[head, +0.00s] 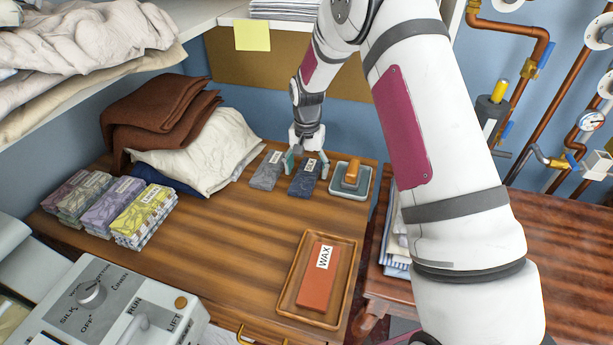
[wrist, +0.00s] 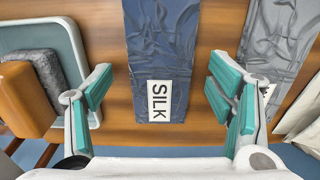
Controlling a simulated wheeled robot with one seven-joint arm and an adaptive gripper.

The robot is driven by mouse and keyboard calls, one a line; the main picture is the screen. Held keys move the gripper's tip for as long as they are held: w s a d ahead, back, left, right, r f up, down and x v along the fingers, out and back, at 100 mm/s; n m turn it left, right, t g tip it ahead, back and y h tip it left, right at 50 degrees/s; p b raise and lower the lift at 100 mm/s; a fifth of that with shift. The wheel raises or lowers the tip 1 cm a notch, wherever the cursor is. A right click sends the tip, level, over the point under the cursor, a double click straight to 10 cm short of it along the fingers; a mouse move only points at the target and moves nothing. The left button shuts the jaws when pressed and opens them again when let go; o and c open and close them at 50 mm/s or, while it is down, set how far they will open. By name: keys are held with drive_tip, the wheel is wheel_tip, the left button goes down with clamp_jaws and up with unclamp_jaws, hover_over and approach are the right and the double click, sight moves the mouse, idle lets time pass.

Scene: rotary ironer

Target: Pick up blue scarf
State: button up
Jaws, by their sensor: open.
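The blue scarf (head: 305,184) is a folded dark blue cloth with a white label, lying flat on the wooden table beside a grey folded cloth. In the wrist view the blue scarf (wrist: 160,45) lies centred between my fingers, and its label reads SILK. My gripper (head: 306,166) is open over the label end of the scarf, with one finger to each side of it. In the wrist view my gripper (wrist: 161,92) shows teal pads apart from the cloth on both sides. The fingers hide a little of the scarf in the head view.
The grey folded cloth (head: 266,175) lies close on the left. A tray with an orange-handled tool (head: 351,174) stands close on the right. Crumpled white cloth (head: 215,150) and brown cloth (head: 150,110) lie further left. A wax tray (head: 289,291) is at the front; bare tabletop lies between.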

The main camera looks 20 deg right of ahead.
drive_tip(key=shift+f, duration=0.2)
drive_tip(key=c, duration=1.1)
drive_tip(key=shift+r, duration=0.15)
